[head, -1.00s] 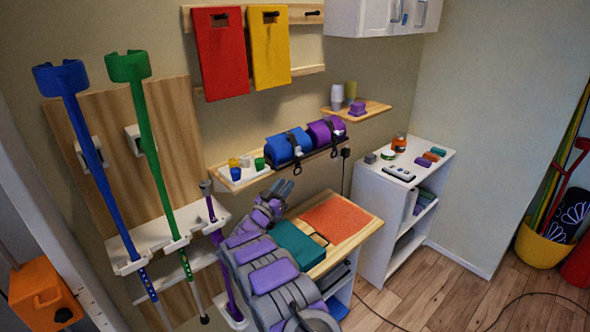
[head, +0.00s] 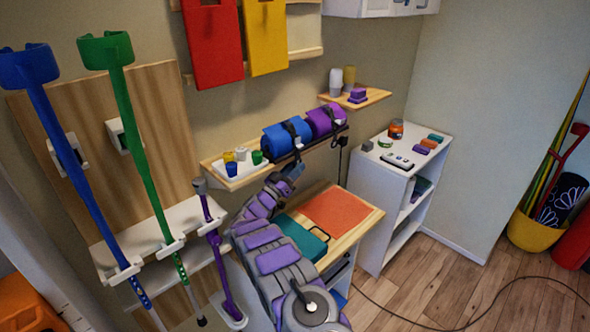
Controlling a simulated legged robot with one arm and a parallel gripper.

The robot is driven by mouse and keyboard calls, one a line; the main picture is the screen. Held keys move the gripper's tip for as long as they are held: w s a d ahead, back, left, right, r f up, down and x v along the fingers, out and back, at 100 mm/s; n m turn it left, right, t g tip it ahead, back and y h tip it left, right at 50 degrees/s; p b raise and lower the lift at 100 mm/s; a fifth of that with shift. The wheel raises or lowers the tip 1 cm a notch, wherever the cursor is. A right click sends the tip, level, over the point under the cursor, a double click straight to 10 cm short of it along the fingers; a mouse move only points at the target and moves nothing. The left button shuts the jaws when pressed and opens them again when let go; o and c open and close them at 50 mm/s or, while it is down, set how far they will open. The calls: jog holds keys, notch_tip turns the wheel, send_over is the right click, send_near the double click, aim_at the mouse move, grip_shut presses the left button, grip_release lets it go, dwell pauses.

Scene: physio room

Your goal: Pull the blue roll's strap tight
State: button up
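The blue roll (head: 280,138) lies on the wooden wall shelf, to the left of a purple roll (head: 321,121). A dark strap (head: 293,133) with a pale buckle runs around the blue roll, and its end hangs toward the shelf's front edge. My gripper (head: 294,168) is at the shelf's front, just below the blue roll and close to the hanging strap end. Whether it touches the strap is too small to tell. Its fingers are seen from behind and partly merge with the strap end, so their opening is unclear.
A white tray with small cups (head: 238,166) stands left of the blue roll. Below my arm is a wooden-topped cabinet with an orange mat (head: 336,218) and a teal folder (head: 301,239). Blue (head: 76,179) and green crutches (head: 143,151) stand at left. Floor at right is open, crossed by a cable.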

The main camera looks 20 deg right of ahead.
jog(key=shift+w+d, duration=0.1)
jog(key=shift+d, duration=0.65)
jog(key=shift+a, duration=0.2)
grip_shut()
